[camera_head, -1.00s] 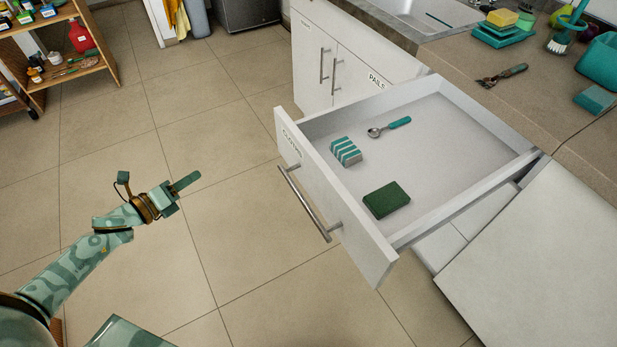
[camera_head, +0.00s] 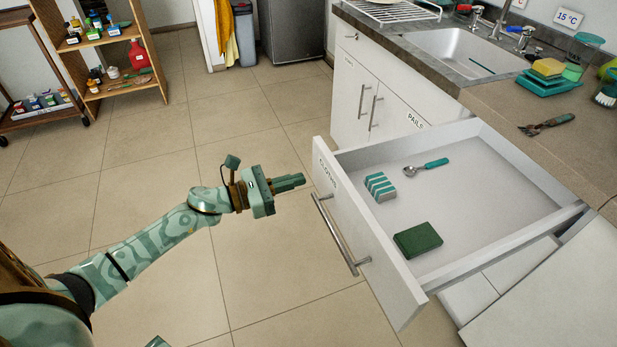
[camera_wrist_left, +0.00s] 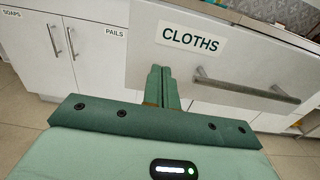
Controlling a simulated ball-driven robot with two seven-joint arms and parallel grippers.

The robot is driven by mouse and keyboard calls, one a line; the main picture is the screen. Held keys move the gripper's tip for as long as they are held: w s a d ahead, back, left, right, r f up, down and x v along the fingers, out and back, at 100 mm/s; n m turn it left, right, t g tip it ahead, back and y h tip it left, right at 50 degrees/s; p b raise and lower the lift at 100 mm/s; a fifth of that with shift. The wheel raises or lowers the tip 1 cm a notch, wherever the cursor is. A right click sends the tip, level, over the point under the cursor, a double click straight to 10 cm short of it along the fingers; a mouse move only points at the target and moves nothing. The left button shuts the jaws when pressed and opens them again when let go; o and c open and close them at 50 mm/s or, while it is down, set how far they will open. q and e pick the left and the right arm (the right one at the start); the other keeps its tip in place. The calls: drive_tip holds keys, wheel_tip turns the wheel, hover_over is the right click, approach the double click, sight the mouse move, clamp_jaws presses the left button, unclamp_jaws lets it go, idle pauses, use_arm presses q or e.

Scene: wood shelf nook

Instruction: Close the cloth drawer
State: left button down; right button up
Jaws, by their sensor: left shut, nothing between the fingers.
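The cloth drawer (camera_head: 375,240) is pulled far out of the white counter unit, with a label on its front and a metal bar handle (camera_head: 341,236). In the left wrist view its front (camera_wrist_left: 225,60) reads "CLOTHS", with the handle (camera_wrist_left: 245,88) to the right. Inside lie a striped cloth or sponge (camera_head: 380,187), a teal-handled spoon (camera_head: 427,167) and a green sponge (camera_head: 418,240). My left gripper (camera_head: 303,181) is shut and empty, pointing at the drawer front near its label end, just left of the handle. A touch cannot be made out. My right gripper is not in view.
White cupboard doors labelled "PAILS" (camera_head: 392,118) stand behind the drawer. The counter (camera_head: 490,100) holds a sink (camera_head: 468,52), stacked sponges (camera_head: 547,77) and a small tool (camera_head: 546,125). A wooden shelf (camera_head: 110,90) stands far left. The tiled floor left of the drawer is clear.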

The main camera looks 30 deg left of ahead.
sight(321, 173)
use_arm(q)
drive_tip(key=x, duration=0.3)
drive_tip(key=shift+w+d, duration=0.2)
drive_tip(key=shift+w, duration=0.05)
